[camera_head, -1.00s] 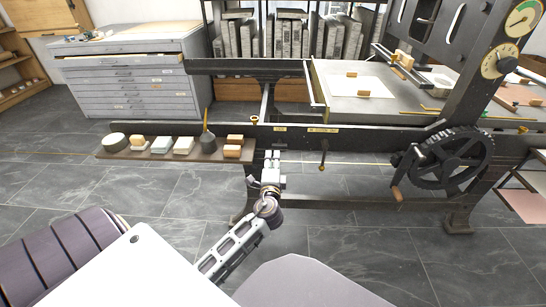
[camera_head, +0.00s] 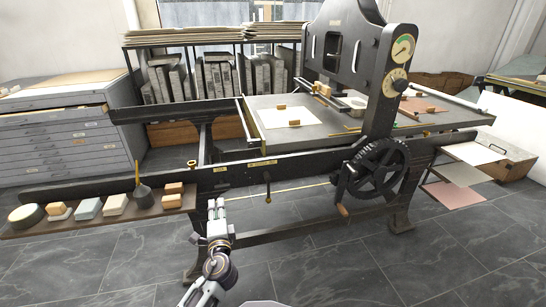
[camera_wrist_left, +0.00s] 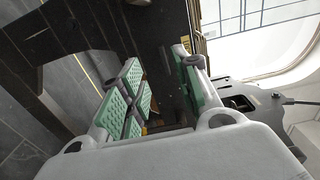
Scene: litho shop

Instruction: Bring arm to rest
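My left gripper (camera_head: 216,208) points up and away in the head view, in front of the press's long dark side rail (camera_head: 300,158). In the left wrist view its two green-padded fingers (camera_wrist_left: 160,92) stand apart with a gap between them. I see nothing held between the pads. The gripper appears apart from the press and the shelf, though its exact distance to the rail is hard to judge. My right gripper is in neither view.
A narrow shelf (camera_head: 100,226) with sponges, blocks and a dark pot (camera_head: 143,196) juts out left of the gripper. The press's spoked wheel (camera_head: 378,170) stands to the right. Grey drawers (camera_head: 70,145) are at the far left. The tiled floor in front is open.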

